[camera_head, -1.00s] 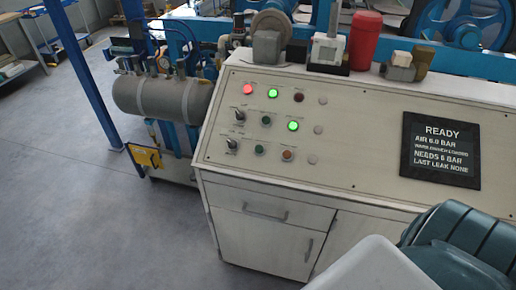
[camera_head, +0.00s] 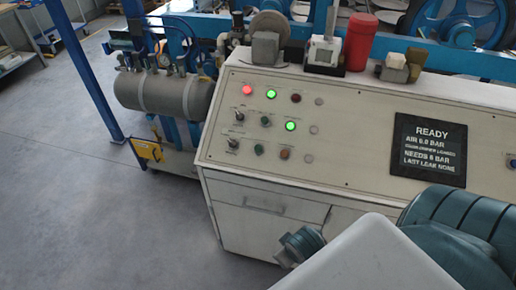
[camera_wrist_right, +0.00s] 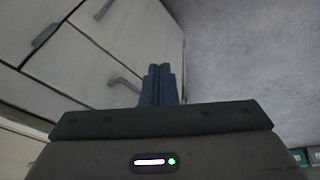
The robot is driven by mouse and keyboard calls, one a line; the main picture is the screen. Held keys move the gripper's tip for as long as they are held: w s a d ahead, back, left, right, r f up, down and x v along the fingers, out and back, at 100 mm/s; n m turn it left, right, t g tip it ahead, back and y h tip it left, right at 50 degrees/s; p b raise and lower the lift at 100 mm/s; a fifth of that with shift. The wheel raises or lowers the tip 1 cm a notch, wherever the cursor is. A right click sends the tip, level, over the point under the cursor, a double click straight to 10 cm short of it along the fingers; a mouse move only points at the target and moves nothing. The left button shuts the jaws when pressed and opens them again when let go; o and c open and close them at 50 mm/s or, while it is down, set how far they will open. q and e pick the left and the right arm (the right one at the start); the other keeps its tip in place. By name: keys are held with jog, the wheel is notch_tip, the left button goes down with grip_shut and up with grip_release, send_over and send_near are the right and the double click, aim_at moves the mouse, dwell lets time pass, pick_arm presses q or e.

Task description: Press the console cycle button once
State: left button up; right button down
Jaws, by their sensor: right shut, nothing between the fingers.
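The cream console (camera_head: 350,160) has a sloped panel with red (camera_head: 247,90) and green (camera_head: 271,93) lit lamps in its top row. A second green lamp (camera_head: 290,126) glows in the middle row. Unlit dark green (camera_head: 259,150) and orange-brown (camera_head: 285,154) round buttons sit in the bottom row. Labels are too small to read, so I cannot tell which is the cycle button. In the right wrist view my right gripper (camera_wrist_right: 158,72) is shut and empty, before the console's cabinet front (camera_wrist_right: 100,60) and the floor. My left gripper is out of view.
A black display (camera_head: 429,150) on the panel reads READY, AIR 6.0 BAR. A red canister (camera_head: 361,41) and small devices stand along the console's back edge. A grey tank (camera_head: 170,93) stands at left. The floor (camera_head: 90,220) in front is clear. My right arm covers the lower right.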

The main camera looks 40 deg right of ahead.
jog(key=w+d+r+n+t+h, duration=0.1)
jog(key=w+r+n, duration=0.15)
jog(key=r, duration=0.45)
jog(key=n+t+h, duration=0.4)
jog(key=n+h, duration=0.2)
jog(key=n, duration=0.2)
send_near(258, 149)
jog(key=s, duration=0.7)
jog(key=w+r+n+t+h, duration=0.2)
jog(key=w+r+n, duration=0.3)
jog(key=w, duration=0.3)
jog(key=shift+w+r+n+h+p, duration=0.3)
jog(key=shift+r+n+p, duration=0.1)
jog(key=shift+n, duration=0.45)
jog(key=shift+d+f, duration=0.1)
